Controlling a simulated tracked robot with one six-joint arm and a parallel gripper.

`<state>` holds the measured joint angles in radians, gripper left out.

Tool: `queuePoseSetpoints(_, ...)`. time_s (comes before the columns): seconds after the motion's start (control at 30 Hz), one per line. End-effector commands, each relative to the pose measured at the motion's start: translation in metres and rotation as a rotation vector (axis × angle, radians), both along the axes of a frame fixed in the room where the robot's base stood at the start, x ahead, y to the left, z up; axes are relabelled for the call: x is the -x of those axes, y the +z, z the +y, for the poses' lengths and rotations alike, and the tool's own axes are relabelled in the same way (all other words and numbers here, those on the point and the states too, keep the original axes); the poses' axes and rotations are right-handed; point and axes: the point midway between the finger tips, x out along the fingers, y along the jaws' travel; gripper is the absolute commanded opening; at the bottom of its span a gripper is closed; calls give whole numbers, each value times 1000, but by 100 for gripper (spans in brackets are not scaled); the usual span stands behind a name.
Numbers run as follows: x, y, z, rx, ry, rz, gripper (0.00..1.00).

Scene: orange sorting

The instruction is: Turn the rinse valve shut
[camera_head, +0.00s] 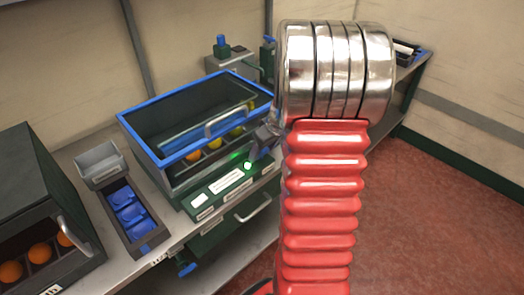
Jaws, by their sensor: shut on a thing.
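My red arm with its bright metal joint fills the middle of the view. A dark grey piece that looks like my gripper (264,138) shows at its left edge, by the right end of the tub's front panel. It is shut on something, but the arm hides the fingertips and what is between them. I cannot make out for sure which part is the rinse valve or how it is turned. A blue knob (222,43) stands on a grey box behind the tub, apart from my gripper. A green light (247,165) glows on the panel.
The blue-rimmed tub (150,107) holds several oranges and yellow-green fruits. The red floor at right is clear.

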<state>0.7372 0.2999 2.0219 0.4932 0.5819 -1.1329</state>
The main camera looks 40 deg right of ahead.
Motion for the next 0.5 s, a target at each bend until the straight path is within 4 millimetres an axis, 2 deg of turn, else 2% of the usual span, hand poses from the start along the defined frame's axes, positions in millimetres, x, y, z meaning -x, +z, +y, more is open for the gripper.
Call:
queuePoseSetpoints(0.13, 0, 0, 0, -1, -2, -1, 64)
queuePoseSetpoints(0.5, 1, 4, 0, 0, -1, -1, 64)
